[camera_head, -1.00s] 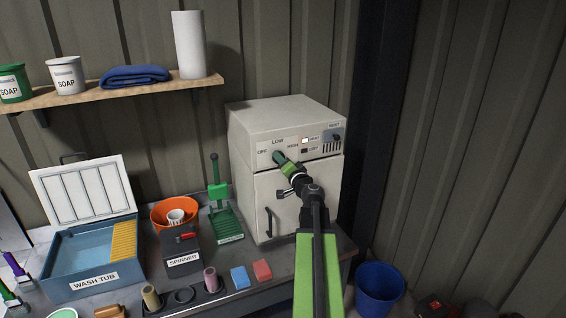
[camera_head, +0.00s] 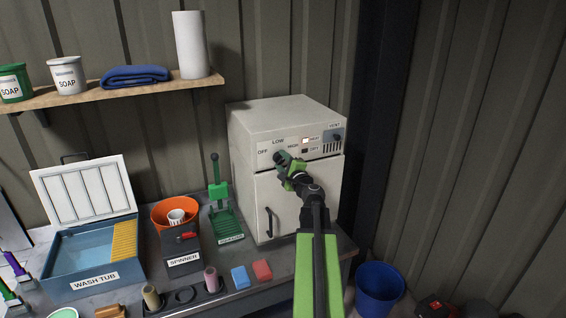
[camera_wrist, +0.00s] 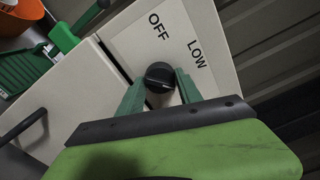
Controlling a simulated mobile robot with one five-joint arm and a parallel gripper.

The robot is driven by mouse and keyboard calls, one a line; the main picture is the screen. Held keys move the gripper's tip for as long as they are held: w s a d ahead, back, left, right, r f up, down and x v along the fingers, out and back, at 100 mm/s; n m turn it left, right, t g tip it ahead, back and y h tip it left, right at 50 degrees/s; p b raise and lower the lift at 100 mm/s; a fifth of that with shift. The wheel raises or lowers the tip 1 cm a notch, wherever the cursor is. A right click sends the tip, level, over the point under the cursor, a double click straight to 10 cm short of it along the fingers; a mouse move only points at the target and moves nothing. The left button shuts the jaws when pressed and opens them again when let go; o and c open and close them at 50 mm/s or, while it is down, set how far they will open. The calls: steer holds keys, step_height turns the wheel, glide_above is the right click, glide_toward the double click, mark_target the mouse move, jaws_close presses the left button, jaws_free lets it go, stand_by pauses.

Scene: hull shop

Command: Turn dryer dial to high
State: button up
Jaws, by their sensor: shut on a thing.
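The dryer (camera_head: 282,120) is a pale box with a door below and a control panel on top marked OFF, LOW and HIGH. Its black dial (camera_wrist: 159,76) shows in the wrist view between the two green fingers of my gripper (camera_wrist: 160,88). In the head view my gripper (camera_head: 284,163) is at the dial, just below the LOW label, and it covers most of the dial. The gripper is shut on the dial. I cannot clearly tell which mark the dial points to. HIGH is outside the wrist view.
A green press (camera_head: 221,205), a spinner (camera_head: 181,250) and a wash tub (camera_head: 95,270) stand on the bench left of the dryer. A blue bucket (camera_head: 379,290) is on the floor at the right. The vent knob (camera_head: 337,137) sits right of the dial.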

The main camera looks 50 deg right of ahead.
steer(key=shift+m, duration=1.1)
steer(key=o, duration=1.3)
steer(key=shift+o, duration=0.3)
steer(key=shift+s, duration=0.1)
